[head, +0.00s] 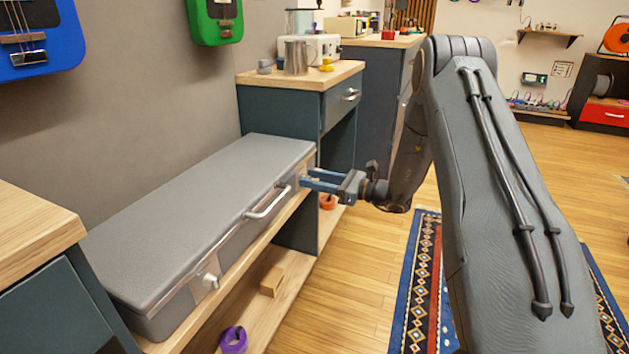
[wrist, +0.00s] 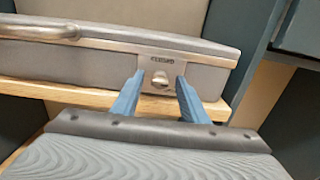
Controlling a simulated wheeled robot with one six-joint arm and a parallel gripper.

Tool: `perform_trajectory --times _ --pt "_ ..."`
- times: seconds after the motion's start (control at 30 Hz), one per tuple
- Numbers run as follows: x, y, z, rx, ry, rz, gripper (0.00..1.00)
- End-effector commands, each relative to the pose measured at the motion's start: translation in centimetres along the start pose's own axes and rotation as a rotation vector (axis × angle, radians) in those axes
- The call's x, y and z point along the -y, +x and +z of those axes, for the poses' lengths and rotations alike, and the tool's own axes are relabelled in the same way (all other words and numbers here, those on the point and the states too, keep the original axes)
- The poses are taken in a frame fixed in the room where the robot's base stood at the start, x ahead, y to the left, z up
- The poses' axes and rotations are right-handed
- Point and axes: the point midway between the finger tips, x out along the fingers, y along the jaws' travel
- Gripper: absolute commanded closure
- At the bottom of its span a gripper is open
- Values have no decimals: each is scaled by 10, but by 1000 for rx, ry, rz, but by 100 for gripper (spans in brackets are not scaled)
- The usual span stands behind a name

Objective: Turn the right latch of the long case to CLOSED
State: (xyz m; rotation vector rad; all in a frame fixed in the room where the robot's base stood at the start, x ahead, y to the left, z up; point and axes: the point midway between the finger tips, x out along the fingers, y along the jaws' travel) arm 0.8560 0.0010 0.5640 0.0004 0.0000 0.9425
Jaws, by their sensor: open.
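The long grey case (head: 190,210) lies shut on a low wooden shelf, with a metal handle (head: 268,203) on its front; the handle also shows in the wrist view (wrist: 38,31). Its right latch (wrist: 160,79) is a small metal knob on a plate, below lettering that seems to read CLOSED. The knob's exact turn is too small to tell. The left latch (head: 209,281) shows near the case's near end. My gripper (head: 305,180) is open at the right latch. In the wrist view its blue fingers (wrist: 158,85) stand either side of the knob, with gaps; I cannot tell contact.
A wooden-topped cabinet (head: 300,77) stands beyond the case, and another (head: 35,230) at the near left. Purple tape (head: 233,340) and a wooden block (head: 271,281) lie on the lower shelf. Wooden floor (head: 365,260) is clear in front; a patterned rug (head: 415,285) lies right.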

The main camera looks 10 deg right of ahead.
Motion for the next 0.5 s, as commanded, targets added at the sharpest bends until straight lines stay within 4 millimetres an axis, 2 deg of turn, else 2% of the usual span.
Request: perform_trajectory --times 0.07,0.2,0.3,0.5 --pt "0 0 0 0 0 0 63" --pt "0 0 0 0 0 0 87" --pt "0 0 0 0 0 0 100" --pt "0 -1 0 0 -11 0 100"
